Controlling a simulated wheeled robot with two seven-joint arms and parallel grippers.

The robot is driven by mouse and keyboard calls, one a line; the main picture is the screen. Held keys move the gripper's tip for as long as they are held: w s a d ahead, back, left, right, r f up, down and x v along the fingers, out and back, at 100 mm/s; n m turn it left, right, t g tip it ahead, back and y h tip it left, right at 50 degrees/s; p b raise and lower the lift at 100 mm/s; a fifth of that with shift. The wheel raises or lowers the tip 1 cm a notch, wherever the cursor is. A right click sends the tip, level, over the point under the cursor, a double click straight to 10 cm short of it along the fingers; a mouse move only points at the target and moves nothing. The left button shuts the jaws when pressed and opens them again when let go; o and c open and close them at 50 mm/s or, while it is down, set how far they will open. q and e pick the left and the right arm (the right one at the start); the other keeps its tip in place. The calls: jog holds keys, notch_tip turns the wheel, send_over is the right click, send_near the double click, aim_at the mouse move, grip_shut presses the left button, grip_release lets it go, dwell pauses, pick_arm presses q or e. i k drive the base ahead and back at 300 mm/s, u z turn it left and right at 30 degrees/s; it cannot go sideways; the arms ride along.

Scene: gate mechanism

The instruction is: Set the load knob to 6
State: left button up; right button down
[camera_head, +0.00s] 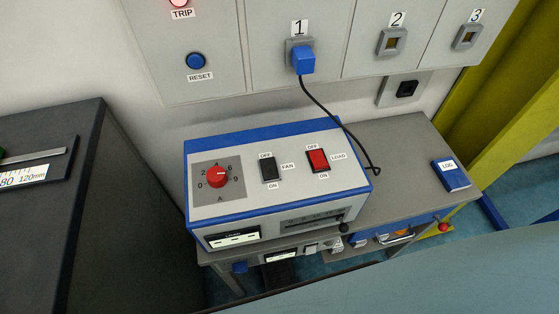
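The load knob (216,177) is a round red knob on a grey square dial plate, at the left of the top panel of a blue and white box (260,209). Numbers run around it from 0 at the lower left, over 2, 4 and 6, to the right side; the letter A is below. Its pointer is too small to read surely. Nothing touches the knob. Neither of my grippers is in view.
Beside the knob are a black FAN switch (268,169) and a red LOAD switch (317,160). A black cable (325,108) hangs from a blue plug (302,59) behind the box. A blue LOG book (451,175) lies right. A dark cabinet (90,200) stands left.

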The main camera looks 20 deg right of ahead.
aim_at(217, 177)
jog(key=k, duration=1)
jog(key=z, duration=1.15)
jog(key=i, duration=0.7)
jog(key=u, duration=0.6)
